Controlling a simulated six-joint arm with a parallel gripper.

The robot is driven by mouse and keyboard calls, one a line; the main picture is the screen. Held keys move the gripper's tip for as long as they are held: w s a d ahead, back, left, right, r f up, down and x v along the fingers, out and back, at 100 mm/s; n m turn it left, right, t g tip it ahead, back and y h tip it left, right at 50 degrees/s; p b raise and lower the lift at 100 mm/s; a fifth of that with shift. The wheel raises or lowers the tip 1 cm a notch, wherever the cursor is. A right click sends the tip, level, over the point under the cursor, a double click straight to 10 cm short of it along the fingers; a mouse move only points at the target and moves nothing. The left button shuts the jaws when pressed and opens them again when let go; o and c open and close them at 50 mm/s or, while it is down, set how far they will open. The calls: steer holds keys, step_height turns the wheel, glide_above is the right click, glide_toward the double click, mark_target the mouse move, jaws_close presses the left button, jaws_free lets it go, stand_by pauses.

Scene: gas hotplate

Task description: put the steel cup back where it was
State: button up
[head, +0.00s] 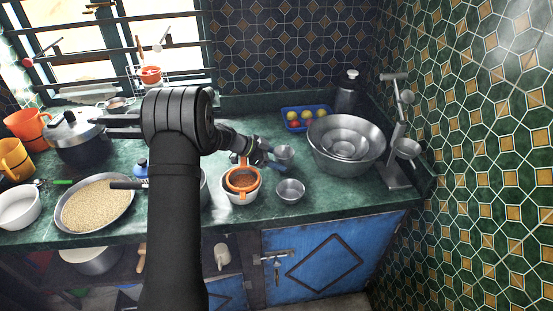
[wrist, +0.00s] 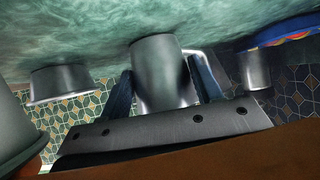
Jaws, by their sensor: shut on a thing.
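The steel cup (head: 286,153) is at the middle of the counter in the head view, just right of my gripper (head: 270,158). In the wrist view the steel cup (wrist: 160,75) sits between the two blue fingers of my gripper (wrist: 166,84), which is shut on it. The picture there is upside down, with the green counter (wrist: 90,40) at the top. The cup's end lies close to the counter; I cannot tell whether it touches. The fingers partly hide the cup's sides.
A small steel bowl (head: 290,191) stands in front of the cup. A white bowl with an orange container (head: 242,180) is to the left. A blue tray (head: 290,128) of yellow fruit is behind. Large nested steel bowls (head: 322,152) and a steel stand (head: 397,178) are to the right.

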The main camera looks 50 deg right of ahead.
steer(key=o, duration=1.1)
steer(key=shift+f, duration=0.1)
steer(key=shift+w+a+r, duration=0.2)
steer(key=shift+r, duration=0.15)
steer(key=v, duration=1.1)
steer(key=shift+a+r, duration=0.1)
